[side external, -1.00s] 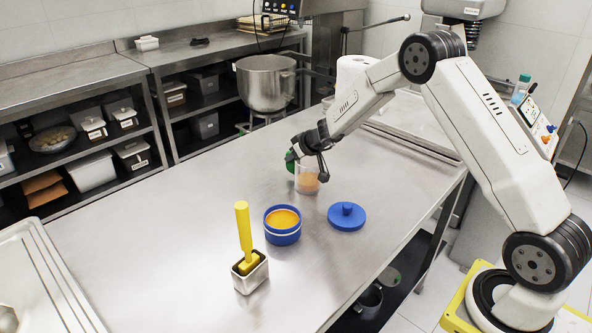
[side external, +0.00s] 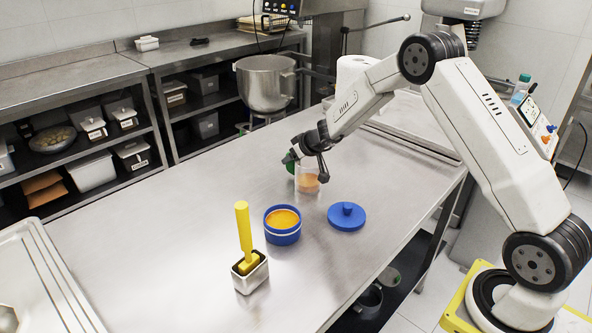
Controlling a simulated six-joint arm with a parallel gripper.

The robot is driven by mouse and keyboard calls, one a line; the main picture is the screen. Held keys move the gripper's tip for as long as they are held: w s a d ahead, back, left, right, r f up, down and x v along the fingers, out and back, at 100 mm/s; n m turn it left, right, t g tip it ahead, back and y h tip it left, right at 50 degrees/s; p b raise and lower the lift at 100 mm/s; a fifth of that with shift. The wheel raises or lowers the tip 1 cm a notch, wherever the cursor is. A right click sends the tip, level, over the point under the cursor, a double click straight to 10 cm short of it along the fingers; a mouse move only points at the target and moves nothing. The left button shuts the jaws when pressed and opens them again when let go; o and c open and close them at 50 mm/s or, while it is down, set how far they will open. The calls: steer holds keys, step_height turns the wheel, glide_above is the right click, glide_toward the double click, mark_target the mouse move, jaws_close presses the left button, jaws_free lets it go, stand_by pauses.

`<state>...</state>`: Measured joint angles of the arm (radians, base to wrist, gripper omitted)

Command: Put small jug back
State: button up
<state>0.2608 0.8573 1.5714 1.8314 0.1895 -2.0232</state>
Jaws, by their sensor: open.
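The small jug (side external: 308,182) is a clear vessel with orange contents low inside, standing upright on the steel table. It has a green part (side external: 289,161) on its left side, which looks like its handle and is partly hidden by my gripper. My gripper (side external: 308,163) is open at the top of the jug, its dark fingers around or just beside the green part. I cannot tell whether the fingers touch the jug.
A blue tub (side external: 283,235) with orange contents stands open in front of the jug, its blue lid (side external: 346,217) lying to the right. A yellow-handled tool (side external: 244,235) stands in a metal holder (side external: 250,276). A metal mixing bowl (side external: 265,84) is behind.

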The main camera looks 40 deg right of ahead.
steer(key=shift+r, duration=0.1)
steer(key=v, duration=1.2)
stand_by(0.7)
steer(key=s+a+f+g, duration=0.1)
steer(key=s+a, duration=0.3)
steer(key=s, duration=0.4)
steer(key=s+a+f+g, duration=0.1)
steer(key=s+a+g, duration=0.2)
steer(key=s, duration=0.5)
steer(key=s+a+f+g, duration=0.1)
steer(key=s+a+g, duration=0.1)
steer(key=s+a, duration=0.4)
steer(key=s, duration=0.2)
steer(key=shift+s, duration=0.3)
